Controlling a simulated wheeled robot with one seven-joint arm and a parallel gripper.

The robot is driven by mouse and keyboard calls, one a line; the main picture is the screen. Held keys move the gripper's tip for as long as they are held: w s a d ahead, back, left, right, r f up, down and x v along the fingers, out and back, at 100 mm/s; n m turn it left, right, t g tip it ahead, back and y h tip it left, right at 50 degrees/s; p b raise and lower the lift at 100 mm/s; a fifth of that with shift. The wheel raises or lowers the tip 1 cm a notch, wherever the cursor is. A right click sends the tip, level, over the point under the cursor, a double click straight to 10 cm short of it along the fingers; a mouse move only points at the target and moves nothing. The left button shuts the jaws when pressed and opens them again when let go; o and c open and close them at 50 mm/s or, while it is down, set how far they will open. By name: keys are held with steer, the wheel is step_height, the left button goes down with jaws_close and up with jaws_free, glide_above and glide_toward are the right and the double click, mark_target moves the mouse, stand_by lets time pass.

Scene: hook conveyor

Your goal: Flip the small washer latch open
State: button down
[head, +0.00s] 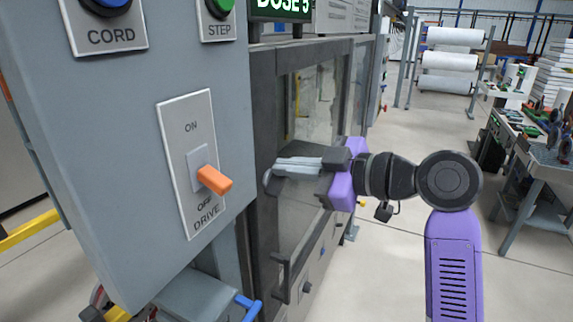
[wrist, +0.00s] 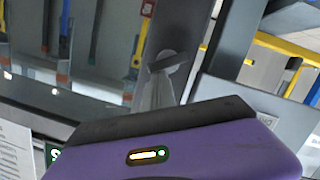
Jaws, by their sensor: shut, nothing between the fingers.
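My gripper (head: 272,180) is shut and empty, its pale grey fingers pointing left at the dark frame of a glazed machine door (head: 262,130). In the wrist view the gripper (wrist: 164,68) reaches up against a dark grey upright of that frame. A small dark bar (wrist: 172,62) lies at a slant across the fingertips there. It may be the washer latch, but I cannot tell for sure. The fingertips look very close to the frame; whether they touch it is unclear.
A grey control cabinet (head: 110,160) stands close on the left, with an orange drive switch (head: 214,180) sticking out. A dark handle (head: 280,288) juts from the machine below my gripper. Workbenches (head: 540,165) stand at the far right. The floor between is clear.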

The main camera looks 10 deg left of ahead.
steer(key=shift+w+d+f+m+g+b, duration=0.1)
steer(key=shift+w+f+m+g+b, duration=0.15)
steer(key=shift+m, duration=0.35)
steer(key=shift+w+d+f+m+g+b, duration=0.15)
steer(key=shift+w+m+g, duration=0.15)
steer(key=shift+m, duration=0.3)
steer(key=shift+w+r+b, duration=0.1)
steer(key=shift+w+b, duration=0.15)
steer(key=shift+b, duration=0.1)
